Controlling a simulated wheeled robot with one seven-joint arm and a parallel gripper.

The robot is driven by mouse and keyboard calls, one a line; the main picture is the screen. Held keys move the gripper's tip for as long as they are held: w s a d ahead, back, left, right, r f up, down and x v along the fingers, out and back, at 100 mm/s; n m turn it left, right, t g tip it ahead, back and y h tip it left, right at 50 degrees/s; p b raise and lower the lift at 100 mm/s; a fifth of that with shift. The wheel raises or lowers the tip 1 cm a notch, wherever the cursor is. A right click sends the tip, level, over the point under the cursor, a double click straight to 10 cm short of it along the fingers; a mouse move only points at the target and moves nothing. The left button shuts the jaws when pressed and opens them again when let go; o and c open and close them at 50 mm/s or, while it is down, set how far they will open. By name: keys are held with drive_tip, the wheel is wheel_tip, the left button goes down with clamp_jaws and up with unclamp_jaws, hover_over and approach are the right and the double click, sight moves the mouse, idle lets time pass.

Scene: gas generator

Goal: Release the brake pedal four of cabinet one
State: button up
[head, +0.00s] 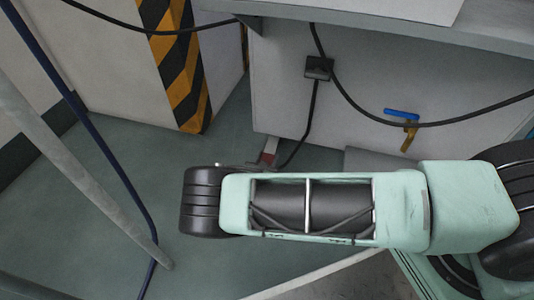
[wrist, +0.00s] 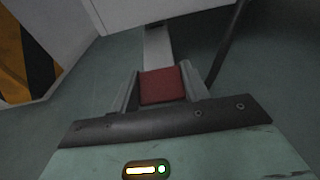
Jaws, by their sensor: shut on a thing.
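The brake pedal is a red pad (wrist: 162,86) on a pale metal bar that runs up and away in the wrist view. In the head view, its small reddish end (head: 268,157) shows at the foot of the cabinet, just above my arm. My gripper (wrist: 160,74) is shut on the pedal, with one grey finger at each side of the red pad. In the head view, my arm link hides most of the gripper and the lower part of the pedal.
The pale cabinet (head: 400,75) stands behind, with a blue-handled valve (head: 402,114) and black cables. A yellow and black striped pillar (head: 175,65) stands to the left. A grey pole (head: 80,170) and a blue cable cross the left side. Green floor (head: 110,230) lies open there.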

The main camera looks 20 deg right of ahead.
drive_tip(key=shift+s+r+g+y+p, duration=0.1)
drive_tip(key=shift+r+g+y+p, duration=0.45)
drive_tip(key=shift+p, duration=0.95)
drive_tip(key=shift+r+g+y+p, duration=0.1)
drive_tip(key=shift+r+g+p, duration=0.15)
drive_tip(key=shift+r+p, duration=0.9)
drive_tip(key=shift+p, duration=1.15)
drive_tip(key=o, duration=1.4)
drive_tip(key=shift+a, duration=0.1)
drive_tip(key=p+v, duration=0.6)
drive_tip(key=v, duration=1.1)
drive_tip(key=shift+p, duration=0.3)
